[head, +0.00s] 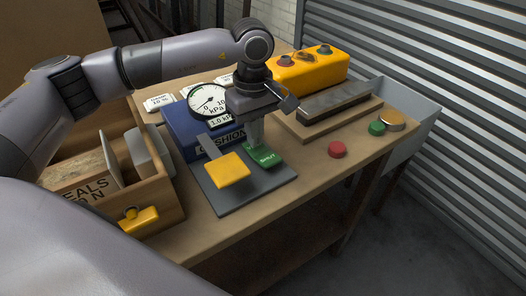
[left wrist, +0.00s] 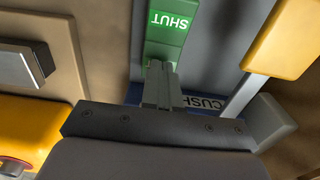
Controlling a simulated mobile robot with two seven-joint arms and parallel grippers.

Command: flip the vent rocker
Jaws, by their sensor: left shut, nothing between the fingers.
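The green vent rocker (head: 264,157) is on a dark grey plate in front of the blue gauge box, with the word SHUT on its near end. It also shows at the top of the left wrist view (left wrist: 170,28). My left gripper (head: 255,146) points down over the rocker's far end, shut and empty. In the left wrist view its closed fingertips (left wrist: 161,66) overlap the end of the rocker away from the SHUT label. I cannot tell whether they touch it. The gripper hides part of the rocker in the head view. My right gripper is not in view.
A yellow paddle (head: 229,170) stands close left of the rocker on the grey plate (head: 222,199). The blue box (head: 179,136) with a pressure gauge (head: 207,101) is behind. A yellow button box (head: 309,72), a red disc (head: 337,149) and a wooden crate (head: 164,187) surround the area.

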